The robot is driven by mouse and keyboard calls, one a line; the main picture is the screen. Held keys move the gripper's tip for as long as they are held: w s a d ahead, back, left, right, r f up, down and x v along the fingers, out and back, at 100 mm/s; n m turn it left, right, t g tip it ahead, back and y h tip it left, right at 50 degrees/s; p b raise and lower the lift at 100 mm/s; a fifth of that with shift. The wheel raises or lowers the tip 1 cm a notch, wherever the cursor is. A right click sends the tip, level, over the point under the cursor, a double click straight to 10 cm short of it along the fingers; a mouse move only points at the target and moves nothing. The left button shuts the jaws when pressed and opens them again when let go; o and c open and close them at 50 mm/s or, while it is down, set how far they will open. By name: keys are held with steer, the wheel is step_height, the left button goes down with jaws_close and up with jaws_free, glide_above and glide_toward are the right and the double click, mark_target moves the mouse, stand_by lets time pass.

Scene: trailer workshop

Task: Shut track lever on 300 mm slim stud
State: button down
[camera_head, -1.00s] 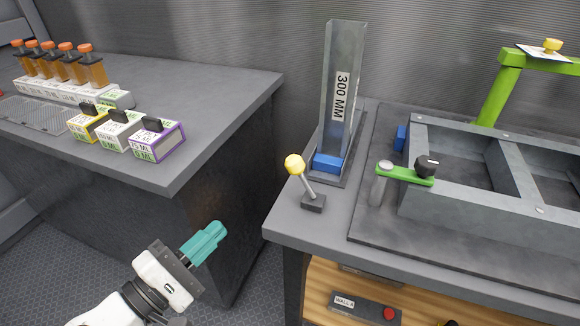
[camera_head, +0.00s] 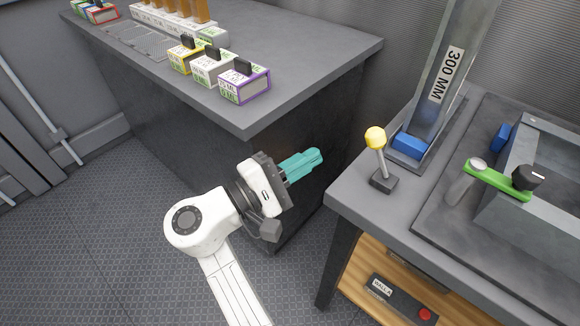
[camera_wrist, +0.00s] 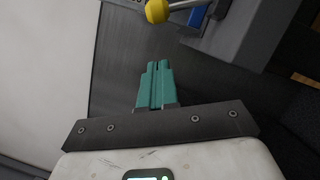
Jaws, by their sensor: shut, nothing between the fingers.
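The 300 mm slim stud (camera_head: 440,85) is a grey metal channel standing upright in a track near the left edge of the right-hand bench, with a blue block (camera_head: 410,145) at its foot. The track lever (camera_head: 380,157) has a yellow ball knob and a dark base, in front of the stud. The knob also shows at the top of the wrist view (camera_wrist: 157,11). My gripper (camera_head: 318,156) has teal fingers, shut and empty, left of the lever and apart from it, over the gap between the benches. It also shows in the wrist view (camera_wrist: 155,66).
A green clamp arm with a black knob (camera_head: 526,177) sits on a metal frame at the right. The left bench (camera_head: 300,50) carries several labelled boxes and orange tubes. A red button (camera_head: 425,314) is on a panel below the right bench. Patterned floor (camera_head: 110,220) lies open at left.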

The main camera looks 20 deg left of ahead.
mark_target(379, 154)
steer(key=shift+w+d+r+p, duration=0.15)
steer(key=shift+w+d+r, duration=0.2)
steer(key=shift+w+d, duration=0.5)
steer(key=shift+w+d+r+p, duration=0.1)
steer(key=shift+w+d+r, duration=0.35)
steer(key=shift+d, duration=0.7)
steer(key=shift+w+d+r+p, duration=0.15)
steer(key=shift+w+d+r, duration=0.15)
steer(key=shift+w+d, duration=0.55)
steer(key=shift+s+d, duration=0.15)
steer(key=shift+s, duration=0.05)
